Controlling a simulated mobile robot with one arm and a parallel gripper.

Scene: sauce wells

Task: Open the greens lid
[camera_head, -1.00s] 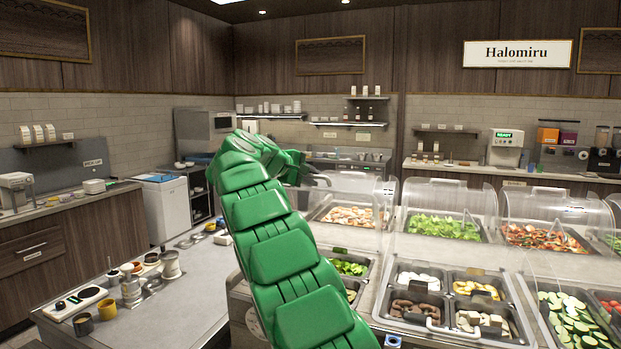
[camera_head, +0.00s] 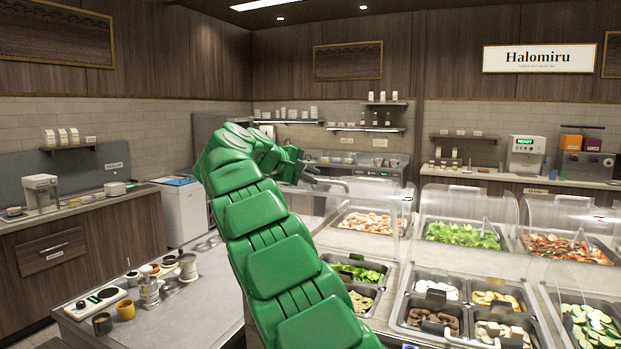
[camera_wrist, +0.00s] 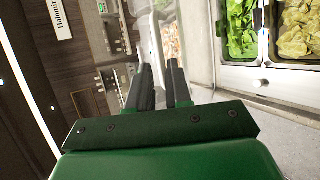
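A clear domed lid (camera_head: 468,204) stands closed over a pan of leafy greens (camera_head: 462,236) at the right of the head view. Small pans of green leaves (camera_wrist: 241,30) and pale yellow-green leaves (camera_wrist: 296,35) lie at the right of that view.
Several clear covers stand in a row, with one over red food (camera_head: 568,249) at the right. Open small pans (camera_head: 433,318) sit in front. A side counter (camera_head: 190,322) at the left holds cups and jars. My green arm hides part of the middle.

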